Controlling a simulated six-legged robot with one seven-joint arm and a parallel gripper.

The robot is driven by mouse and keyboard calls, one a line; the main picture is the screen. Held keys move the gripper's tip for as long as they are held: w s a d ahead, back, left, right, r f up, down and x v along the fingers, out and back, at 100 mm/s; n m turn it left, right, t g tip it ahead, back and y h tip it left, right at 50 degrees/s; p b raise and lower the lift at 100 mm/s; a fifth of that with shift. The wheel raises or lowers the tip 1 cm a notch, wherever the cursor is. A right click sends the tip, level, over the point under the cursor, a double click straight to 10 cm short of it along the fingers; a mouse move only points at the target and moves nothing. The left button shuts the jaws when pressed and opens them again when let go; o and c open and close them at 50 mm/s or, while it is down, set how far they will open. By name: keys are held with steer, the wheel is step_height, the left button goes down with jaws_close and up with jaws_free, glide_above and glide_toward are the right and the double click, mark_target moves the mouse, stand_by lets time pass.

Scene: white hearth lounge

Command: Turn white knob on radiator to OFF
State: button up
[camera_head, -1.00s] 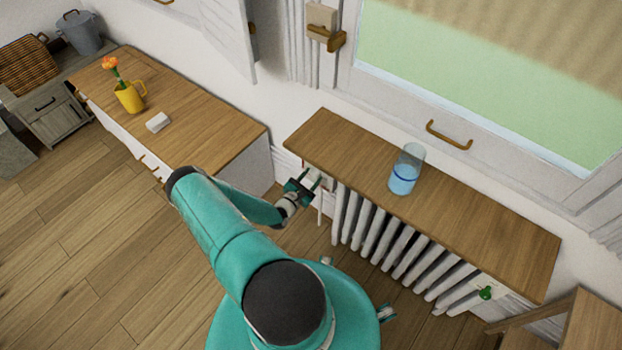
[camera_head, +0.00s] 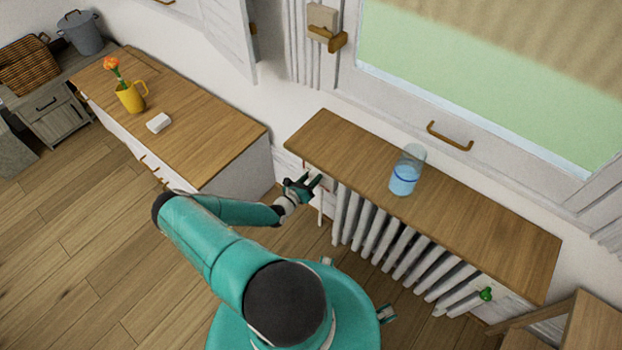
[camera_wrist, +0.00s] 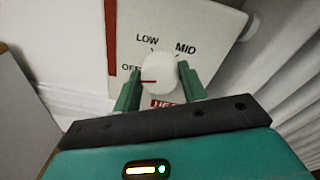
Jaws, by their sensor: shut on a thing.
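The round white knob (camera_wrist: 160,70) sits on a white dial plate (camera_wrist: 215,20) with the labels OFF, LOW and MID. A red line on the knob points left, next to the OFF label. A red label below is partly hidden by my gripper. My gripper (camera_head: 308,184) is at the left end of the radiator (camera_head: 385,240), under the wooden shelf. In the wrist view its two green fingers stand on either side of the knob, shut on it. The knob cannot be made out in the head view.
A glass of water (camera_head: 405,172) stands on the wooden shelf (camera_head: 480,225) above the radiator. A green knob (camera_head: 486,293) is at the radiator's right end. A low cabinet (camera_head: 205,135) at left holds a yellow mug (camera_head: 130,97) and a white block (camera_head: 159,122). The floor at left is clear.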

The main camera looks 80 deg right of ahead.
stand_by(0.5)
steer(key=o, duration=1)
steer(key=v, duration=1.4)
steer(key=shift+d, duration=0.1)
